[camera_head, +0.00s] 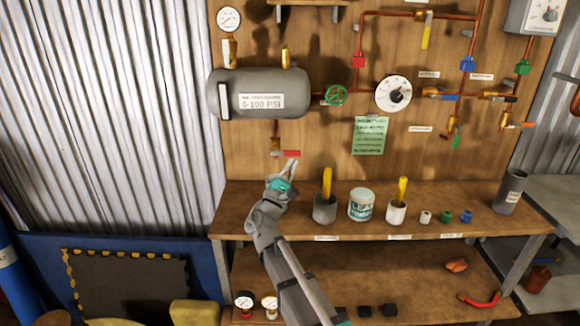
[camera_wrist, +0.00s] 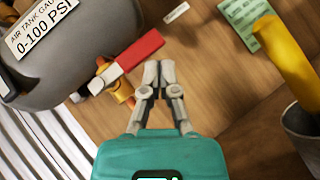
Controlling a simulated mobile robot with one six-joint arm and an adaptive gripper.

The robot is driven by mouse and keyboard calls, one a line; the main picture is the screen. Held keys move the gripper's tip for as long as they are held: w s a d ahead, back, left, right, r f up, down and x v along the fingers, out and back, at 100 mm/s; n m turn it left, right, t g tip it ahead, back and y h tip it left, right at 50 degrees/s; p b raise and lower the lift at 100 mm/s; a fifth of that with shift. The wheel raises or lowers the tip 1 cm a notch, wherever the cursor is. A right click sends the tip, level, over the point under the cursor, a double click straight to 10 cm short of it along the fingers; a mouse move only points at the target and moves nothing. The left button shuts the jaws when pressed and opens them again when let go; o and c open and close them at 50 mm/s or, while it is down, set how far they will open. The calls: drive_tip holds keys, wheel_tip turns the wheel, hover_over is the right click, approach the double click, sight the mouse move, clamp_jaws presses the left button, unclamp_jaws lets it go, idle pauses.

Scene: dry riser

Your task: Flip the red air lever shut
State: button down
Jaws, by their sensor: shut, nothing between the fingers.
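The red air lever (camera_head: 291,153) sits on a small brass valve below the grey air tank (camera_head: 258,92), its handle pointing to the right, roughly level in the head view. In the wrist view the red lever (camera_wrist: 140,49) lies just to the left of and above my fingertips, and the brass valve (camera_wrist: 122,92) is partly seen behind it. My gripper (camera_head: 290,168) is shut and empty, just below the lever's right end. In the wrist view my gripper (camera_wrist: 158,68) has its fingertips together near the lever's end. I cannot tell whether they touch it.
A shelf (camera_head: 260,208) below holds a grey cup (camera_head: 324,210) with a yellow handle, a white tub (camera_head: 361,205) and several small fittings. A green note (camera_head: 370,135) and a green valve wheel (camera_head: 336,95) are to the right. The board around the lever is clear.

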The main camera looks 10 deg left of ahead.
drive_tip(key=s+f+b, duration=0.2)
drive_tip(key=f+b, duration=0.1)
drive_tip(key=s+d+f+b, duration=0.1)
drive_tip(key=s+f+b, duration=0.1)
drive_tip(key=f+b, duration=0.2)
drive_tip(key=s+f+b, duration=0.3)
drive_tip(key=f, duration=0.1)
drive_tip(key=shift+d+b, duration=0.25)
drive_tip(key=shift+b, duration=0.05)
idle(0.7)
